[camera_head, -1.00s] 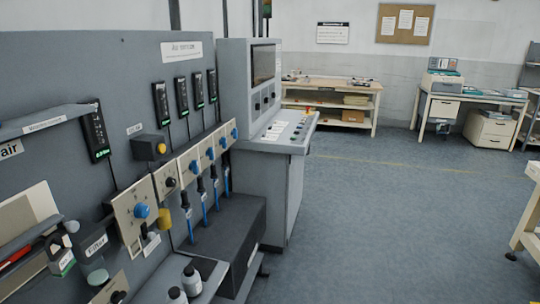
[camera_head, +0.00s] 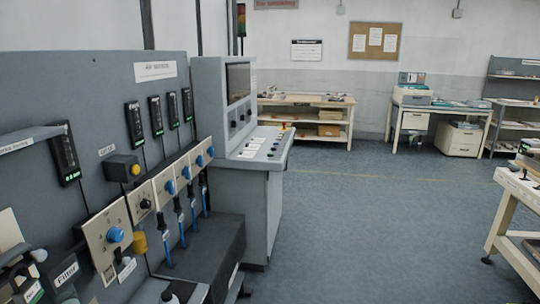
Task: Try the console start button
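The grey console (camera_head: 262,167) stands ahead, left of centre, at the far end of the grey panel. It has an upright part with a dark screen (camera_head: 238,81) and a row of dark knobs below it. Its sloped desk (camera_head: 262,146) carries small white labels and several small buttons. An orange-yellow spot (camera_head: 284,127) shows at the desk's far edge. The buttons are too small to tell which is the start button. Neither of my grippers is in view.
A dark ledge (camera_head: 205,245) juts out below. A workbench (camera_head: 308,115) stands behind. A cream table (camera_head: 508,215) is at right. The blue floor (camera_head: 370,220) between is clear.

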